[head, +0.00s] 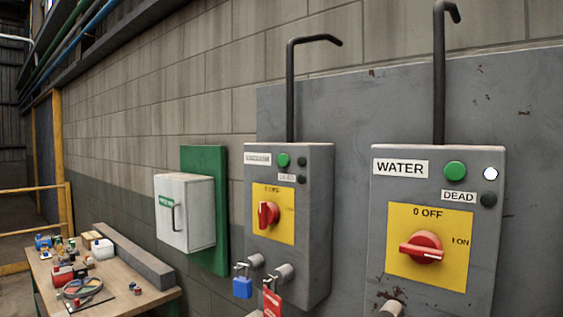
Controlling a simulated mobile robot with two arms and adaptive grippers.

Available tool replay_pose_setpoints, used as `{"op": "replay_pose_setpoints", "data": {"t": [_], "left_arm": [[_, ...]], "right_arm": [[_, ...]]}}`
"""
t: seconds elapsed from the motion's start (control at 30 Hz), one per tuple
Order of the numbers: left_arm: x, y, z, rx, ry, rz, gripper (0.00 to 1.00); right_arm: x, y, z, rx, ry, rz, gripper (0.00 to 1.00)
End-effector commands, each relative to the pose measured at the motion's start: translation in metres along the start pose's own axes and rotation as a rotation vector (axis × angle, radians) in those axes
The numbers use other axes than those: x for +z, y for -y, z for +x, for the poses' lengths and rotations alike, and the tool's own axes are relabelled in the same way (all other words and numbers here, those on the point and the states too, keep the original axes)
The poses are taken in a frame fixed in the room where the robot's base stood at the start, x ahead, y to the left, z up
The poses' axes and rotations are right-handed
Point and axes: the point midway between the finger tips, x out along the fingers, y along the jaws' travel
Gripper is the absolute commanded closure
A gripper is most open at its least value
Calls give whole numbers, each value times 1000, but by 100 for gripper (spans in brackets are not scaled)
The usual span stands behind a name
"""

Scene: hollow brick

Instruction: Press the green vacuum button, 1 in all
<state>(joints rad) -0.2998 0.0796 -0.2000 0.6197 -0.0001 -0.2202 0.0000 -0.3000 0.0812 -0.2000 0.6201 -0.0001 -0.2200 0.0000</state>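Two grey control boxes are mounted on a grey wall panel. The left box (289,222) has a small white label at its top that is too blurred to read. A green button (283,160) sits to the right of that label, with two dark round parts beside it. Its red rotary switch (268,214) stands upright on a yellow plate. The right box (437,190) is labelled WATER and has its own green button (455,171), next to a bright white lamp (490,174). Its red switch (422,248) lies roughly level. Neither of my grippers is in view.
A blue padlock (242,287) and a red tag (272,303) hang below the left box. A white cabinet (184,212) is on a green board. A wooden table (140,298) with several small items stands at lower left. A yellow railing (30,232) is behind it.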

Motion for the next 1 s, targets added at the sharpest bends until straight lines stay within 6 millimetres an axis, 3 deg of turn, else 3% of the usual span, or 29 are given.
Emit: {"op": "replay_pose_setpoints", "data": {"t": [0.03, 0.5, 1.0], "left_arm": [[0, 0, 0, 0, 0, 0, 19], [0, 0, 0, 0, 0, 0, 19], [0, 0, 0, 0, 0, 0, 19]], "right_arm": [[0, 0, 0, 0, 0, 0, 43], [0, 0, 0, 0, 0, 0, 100], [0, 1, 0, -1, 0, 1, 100]]}}
